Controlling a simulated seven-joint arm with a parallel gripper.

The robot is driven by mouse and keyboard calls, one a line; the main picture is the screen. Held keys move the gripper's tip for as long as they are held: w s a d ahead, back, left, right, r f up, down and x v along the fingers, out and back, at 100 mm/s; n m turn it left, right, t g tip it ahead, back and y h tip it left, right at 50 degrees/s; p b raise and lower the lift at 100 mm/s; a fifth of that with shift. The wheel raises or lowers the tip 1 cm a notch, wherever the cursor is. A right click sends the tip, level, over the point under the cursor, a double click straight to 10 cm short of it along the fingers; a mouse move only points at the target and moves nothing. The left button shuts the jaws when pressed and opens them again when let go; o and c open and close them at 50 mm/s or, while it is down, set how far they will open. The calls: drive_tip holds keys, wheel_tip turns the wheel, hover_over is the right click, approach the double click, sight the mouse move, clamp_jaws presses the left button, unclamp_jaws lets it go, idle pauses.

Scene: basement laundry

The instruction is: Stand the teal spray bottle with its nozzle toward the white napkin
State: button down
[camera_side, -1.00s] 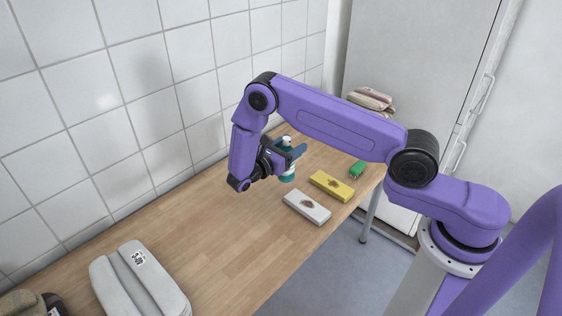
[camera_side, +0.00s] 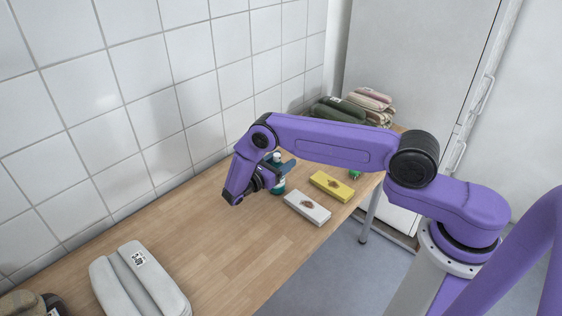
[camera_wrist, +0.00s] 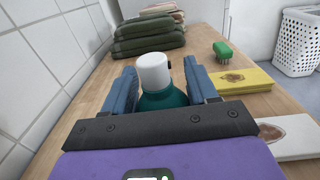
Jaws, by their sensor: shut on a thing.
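The teal spray bottle (camera_side: 279,186) with a white top is upright between the fingers of my gripper (camera_side: 281,171). In the wrist view the bottle (camera_wrist: 163,99) sits between two blue-grey fingers, which are shut on it. A small dark spot, perhaps the nozzle, shows on the right side of its white top. I cannot tell whether its base touches the table. The white napkin (camera_side: 307,207), a flat folded block with a brown motif, lies to the right and nearer the camera. It also shows at the right edge of the wrist view (camera_wrist: 294,145).
A yellow napkin (camera_side: 332,186) lies beyond the white one, with a green brush (camera_wrist: 222,52) past it. Folded cloths (camera_wrist: 148,36) are stacked at the far end. A grey folded bundle (camera_side: 138,281) lies at the near left. The table's middle (camera_side: 205,235) is clear.

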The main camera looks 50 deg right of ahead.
drive_tip(key=shift+f, duration=0.1)
drive_tip(key=shift+c, duration=1.6)
unclamp_jaws()
drive_tip(key=shift+a, duration=0.3)
drive_tip(key=a, duration=1.1)
drive_tip(key=s+a+r+m+y, duration=0.1)
drive_tip(key=s+a+r+y, duration=0.3)
drive_tip(key=r, duration=0.4)
drive_tip(key=s+a+r+m+y, duration=0.1)
drive_tip(key=s+a+r+y, duration=0.1)
drive_tip(key=s+r+y, duration=0.5)
drive_tip(key=s+d+r+m+y, duration=0.1)
drive_tip(key=s+d+r+y, duration=0.1)
drive_tip(key=s, duration=0.6)
drive_tip(key=s+d+r+m+y, duration=0.1)
drive_tip(key=s+d+r+y, duration=0.1)
drive_tip(key=s, duration=0.6)
drive_tip(key=s+d+r+m+y, duration=0.1)
drive_tip(key=s+d+r+y, duration=0.1)
drive_tip(key=s, duration=0.7)
drive_tip(key=shift+d+r+y, duration=0.15)
drive_tip(key=shift+r+y, duration=0.55)
drive_tip(key=shift+r, duration=0.25)
